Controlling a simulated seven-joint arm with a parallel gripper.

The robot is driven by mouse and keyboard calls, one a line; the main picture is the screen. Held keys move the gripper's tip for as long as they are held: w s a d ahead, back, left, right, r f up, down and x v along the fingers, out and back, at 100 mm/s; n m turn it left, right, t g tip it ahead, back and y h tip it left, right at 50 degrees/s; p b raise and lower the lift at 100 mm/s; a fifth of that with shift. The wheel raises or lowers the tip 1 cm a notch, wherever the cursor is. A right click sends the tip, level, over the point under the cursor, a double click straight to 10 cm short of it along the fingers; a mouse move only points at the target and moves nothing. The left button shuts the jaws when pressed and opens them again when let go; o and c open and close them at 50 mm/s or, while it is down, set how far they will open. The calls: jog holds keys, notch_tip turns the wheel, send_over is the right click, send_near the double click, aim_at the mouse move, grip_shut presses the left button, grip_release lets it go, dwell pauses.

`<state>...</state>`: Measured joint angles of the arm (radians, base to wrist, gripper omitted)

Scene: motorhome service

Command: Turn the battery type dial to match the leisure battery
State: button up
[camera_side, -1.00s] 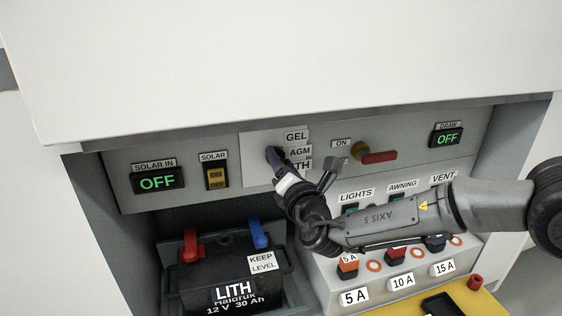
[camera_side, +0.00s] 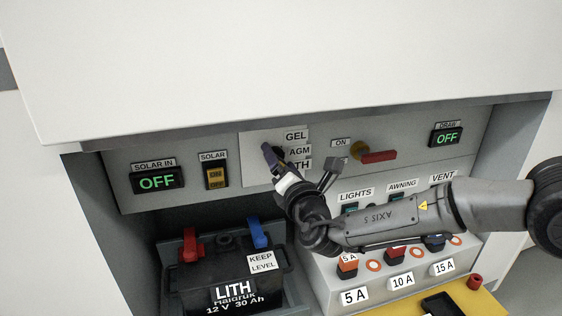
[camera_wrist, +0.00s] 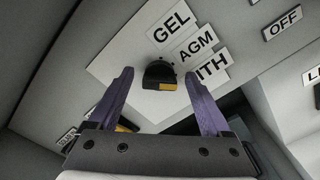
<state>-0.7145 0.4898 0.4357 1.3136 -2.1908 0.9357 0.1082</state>
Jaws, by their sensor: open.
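The battery type dial (camera_wrist: 160,74) is a small black knob with a yellow mark on its lower right side, on a white plate. The labels GEL (camera_wrist: 172,20), AGM (camera_wrist: 196,44) and LITH (camera_wrist: 212,69) run down its right side. I cannot tell for sure which label it points at. My gripper (camera_wrist: 159,78) is open, its purple fingers to the left and right of the dial in the wrist view, apart from it. In the side view, my gripper (camera_side: 272,155) mostly hides the dial. The leisure battery (camera_side: 190,285) is black and labelled LITH, 12 V 30 Ah.
A yellow solar switch (camera_side: 216,177) and an OFF display (camera_side: 157,181) are left of the dial. A red lever (camera_side: 379,157) is to its right. Below my arm is a fuse box (camera_side: 326,276). The battery has red (camera_side: 193,243) and blue (camera_side: 259,234) terminals.

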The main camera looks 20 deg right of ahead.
jog(key=s, duration=1.4)
jog(key=shift+w, duration=0.1)
jog(key=d+r+m+g+h, duration=0.25)
jog(key=d+m+h, duration=0.3)
jog(key=d, duration=0.75)
jog(key=s+d+m+g+h, duration=0.1)
jog(key=s+d+m+g, duration=0.35)
jog(key=d, duration=0.55)
jog(key=s+d+m+g+h, duration=0.1)
jog(key=s+d+m+g, duration=0.3)
jog(key=d, duration=0.6)
jog(key=s+f+m+y, duration=0.2)
jog(key=s+m, duration=0.4)
jog(key=s, duration=0.4)
jog(key=s+f+m+g+y, duration=0.1)
jog(key=s+m+y, duration=0.4)
jog(key=s, duration=0.6)
jog(key=shift+a+f+m, duration=0.2)
jog(key=shift+f+m, duration=0.7)
